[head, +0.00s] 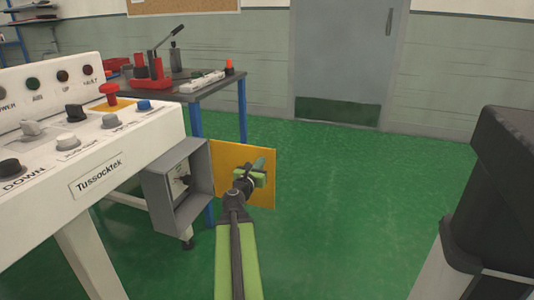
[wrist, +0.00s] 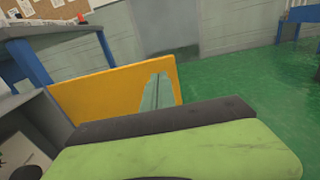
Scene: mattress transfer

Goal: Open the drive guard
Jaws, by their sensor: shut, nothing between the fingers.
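The drive guard is a yellow panel (head: 228,159) at the right edge of an open-fronted grey box (head: 165,200) under the console. It stands swung out to the right, and the inside of the box shows. In the wrist view the yellow panel (wrist: 100,95) stands upright beyond my gripper. My gripper (head: 257,172) is shut and empty, in front of the panel in the head view. A teal piece (wrist: 157,93) shows against the panel; I cannot tell whether it is a handle. Whether my gripper touches the panel is unclear.
The white console (head: 140,128) with several buttons and knobs is at left. A workbench (head: 195,88) with blue legs and a red press stands behind. A dark-topped block (head: 505,180) is at right. Green floor (head: 350,200) is clear between. A grey door (head: 345,55) is at the back.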

